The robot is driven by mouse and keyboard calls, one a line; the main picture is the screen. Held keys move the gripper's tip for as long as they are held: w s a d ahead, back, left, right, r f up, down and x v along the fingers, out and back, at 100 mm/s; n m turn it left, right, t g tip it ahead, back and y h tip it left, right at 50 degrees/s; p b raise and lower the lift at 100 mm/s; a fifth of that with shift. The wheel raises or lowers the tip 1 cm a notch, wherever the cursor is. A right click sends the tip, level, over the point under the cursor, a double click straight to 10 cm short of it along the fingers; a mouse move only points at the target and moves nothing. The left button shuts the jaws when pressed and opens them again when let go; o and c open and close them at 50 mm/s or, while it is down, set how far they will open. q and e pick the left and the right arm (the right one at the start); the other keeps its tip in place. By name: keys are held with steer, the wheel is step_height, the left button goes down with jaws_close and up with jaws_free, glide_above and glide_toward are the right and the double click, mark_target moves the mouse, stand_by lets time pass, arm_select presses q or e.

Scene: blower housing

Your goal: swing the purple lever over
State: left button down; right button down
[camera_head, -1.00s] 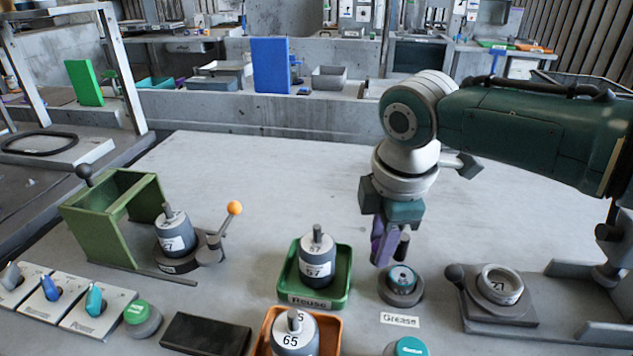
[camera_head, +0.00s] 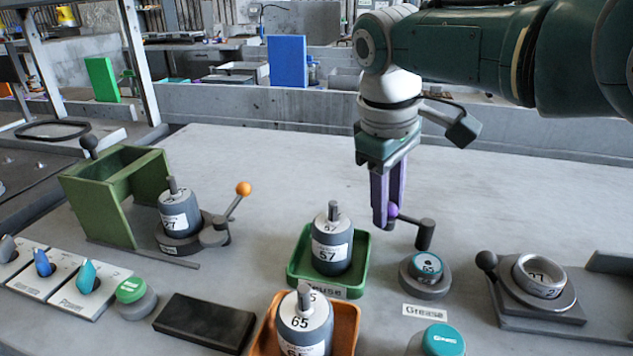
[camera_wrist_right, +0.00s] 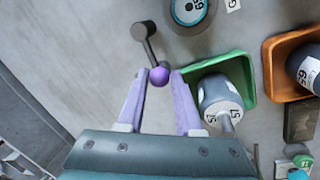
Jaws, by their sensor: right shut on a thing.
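The purple lever is a purple ball knob (camera_head: 393,210) on a short dark rod that runs to an upright dark post (camera_head: 425,235) behind the grease pot. In the head view the knob lies to the left of the post and slightly higher in the picture. My right gripper (camera_head: 387,212), with purple fingers, points down and is shut on the knob. In the right wrist view the knob (camera_wrist_right: 159,76) sits between the fingertips (camera_wrist_right: 160,73), with the dark post (camera_wrist_right: 143,30) beyond. My left gripper is not in view.
A green tray (camera_head: 363,262) with a grey weight stands in front and left of my right gripper. A teal-topped pot (camera_head: 427,268) is near the post, with a ringed fixture (camera_head: 540,277) to its right. An orange-knobbed lever (camera_head: 242,189) is at left. The table behind is clear.

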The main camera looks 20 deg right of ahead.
steer(key=shift+w+d+m+b, duration=0.1)
steer(key=shift+w+m+b, duration=0.05)
steer(key=shift+m+b, duration=0.25)
steer(key=c, duration=0.6)
jaws_free()
